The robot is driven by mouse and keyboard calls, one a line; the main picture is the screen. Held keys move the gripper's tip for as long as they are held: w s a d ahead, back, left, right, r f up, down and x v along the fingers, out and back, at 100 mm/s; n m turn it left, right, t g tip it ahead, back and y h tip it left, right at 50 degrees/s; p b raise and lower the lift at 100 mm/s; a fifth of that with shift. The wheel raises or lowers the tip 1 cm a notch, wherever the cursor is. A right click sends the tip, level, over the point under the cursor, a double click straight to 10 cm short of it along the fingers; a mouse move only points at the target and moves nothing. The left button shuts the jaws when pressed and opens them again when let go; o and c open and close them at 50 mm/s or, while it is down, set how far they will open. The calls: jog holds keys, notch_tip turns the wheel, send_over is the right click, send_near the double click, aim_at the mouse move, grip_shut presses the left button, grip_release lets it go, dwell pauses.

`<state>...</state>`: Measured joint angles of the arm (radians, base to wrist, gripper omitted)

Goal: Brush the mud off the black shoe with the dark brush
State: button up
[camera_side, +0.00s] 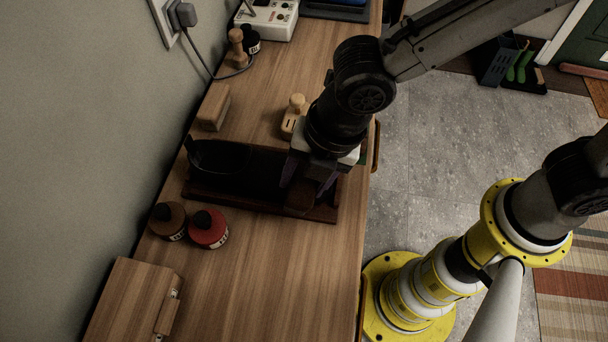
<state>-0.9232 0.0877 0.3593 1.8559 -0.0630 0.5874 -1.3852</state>
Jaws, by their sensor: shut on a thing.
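The black shoe (220,158) lies in a dark brown tray (262,208) on the wooden bench. Its opening is toward the left and its front runs right, toward my gripper. My gripper (308,194) points down over the right part of the tray, at the front of the shoe. It is shut on a dark brown thing (301,200), which looks like the dark brush. My fingers and the shadow hide much of it. I cannot tell whether it touches the shoe, and no mud can be made out.
A light wooden brush with a knob (294,114) and a wooden block (213,107) stand behind the tray. A wooden box (133,300) is at the near left. The bench right of it is clear.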

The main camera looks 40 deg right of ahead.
jog(key=shift+v, duration=2.9)
jog(key=shift+r, duration=0.1)
jog(key=shift+v, duration=1.4)
